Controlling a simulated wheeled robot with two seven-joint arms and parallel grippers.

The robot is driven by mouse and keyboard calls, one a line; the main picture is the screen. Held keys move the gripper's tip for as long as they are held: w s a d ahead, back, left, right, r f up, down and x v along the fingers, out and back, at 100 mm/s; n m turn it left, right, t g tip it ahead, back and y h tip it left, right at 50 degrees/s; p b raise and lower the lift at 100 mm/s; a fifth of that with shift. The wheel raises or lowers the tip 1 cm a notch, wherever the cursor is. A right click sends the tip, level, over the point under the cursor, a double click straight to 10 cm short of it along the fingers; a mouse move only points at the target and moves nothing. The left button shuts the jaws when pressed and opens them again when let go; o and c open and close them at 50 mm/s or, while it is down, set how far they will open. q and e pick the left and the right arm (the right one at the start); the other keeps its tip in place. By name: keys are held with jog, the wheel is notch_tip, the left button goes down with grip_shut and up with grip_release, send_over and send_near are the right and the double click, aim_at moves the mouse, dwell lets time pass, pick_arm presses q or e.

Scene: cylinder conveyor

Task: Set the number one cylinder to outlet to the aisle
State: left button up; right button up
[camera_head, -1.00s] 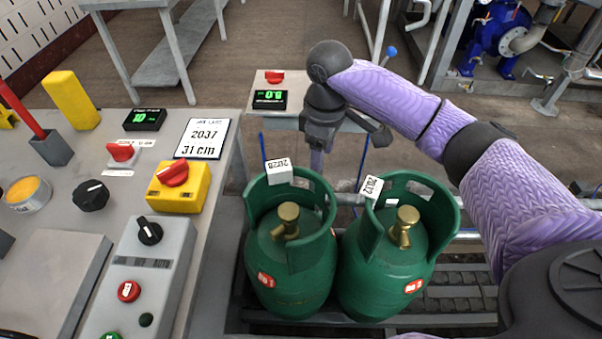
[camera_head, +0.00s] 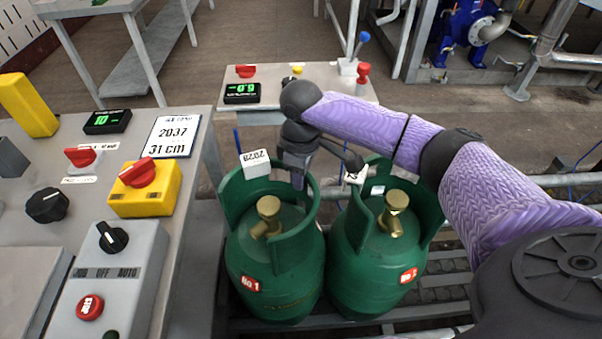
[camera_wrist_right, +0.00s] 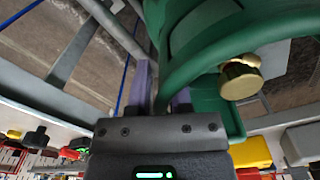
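The number one cylinder (camera_head: 277,279), green with a red "No 1" label, a brass valve and tag 2028, stands upright on the roller conveyor. The number two cylinder (camera_head: 370,272) stands close on its right. My right gripper (camera_head: 296,178) points down at the far right side of the number one cylinder's collar. In the right wrist view its purple fingers (camera_wrist_right: 160,95) are apart, with the green collar (camera_wrist_right: 205,88) rim reaching between them. Whether they touch the rim is unclear. The brass valve (camera_wrist_right: 240,80) is right of them. My left gripper is out of view.
A control bench (camera_head: 205,215) with switches, a yellow-based red knob (camera_head: 145,188) and a "2037 31 cm" sign (camera_head: 172,136) stands left. A small table (camera_head: 215,98) with a green display (camera_head: 242,92) is behind the cylinders. Conveyor rollers (camera_head: 440,285) show at right.

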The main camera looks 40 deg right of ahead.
grip_shut()
dwell(0.5)
dwell(0.3)
dwell(0.3)
